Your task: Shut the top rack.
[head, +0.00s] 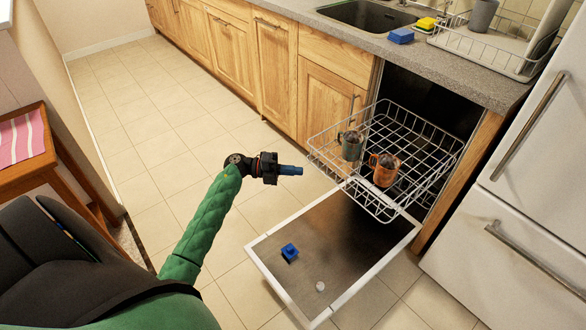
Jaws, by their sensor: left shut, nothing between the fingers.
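The top rack (420,128) is a white wire basket, pulled out of the dishwasher opening under the counter. A grey-green mug (351,147) and an orange-brown mug (384,171) sit in it. The dishwasher door (345,240) is folded down flat below the rack. My left gripper (300,170), with blue fingertips, is shut and empty. In the picture it is just left of the rack's front left corner; whether it touches cannot be told. My right gripper is not in view.
A blue block (290,252) and a small white round thing (320,286) lie on the open door. A white fridge (520,190) stands at the right. Wooden cabinets (230,50) line the left of the dishwasher. The tiled floor (150,130) at the left is clear.

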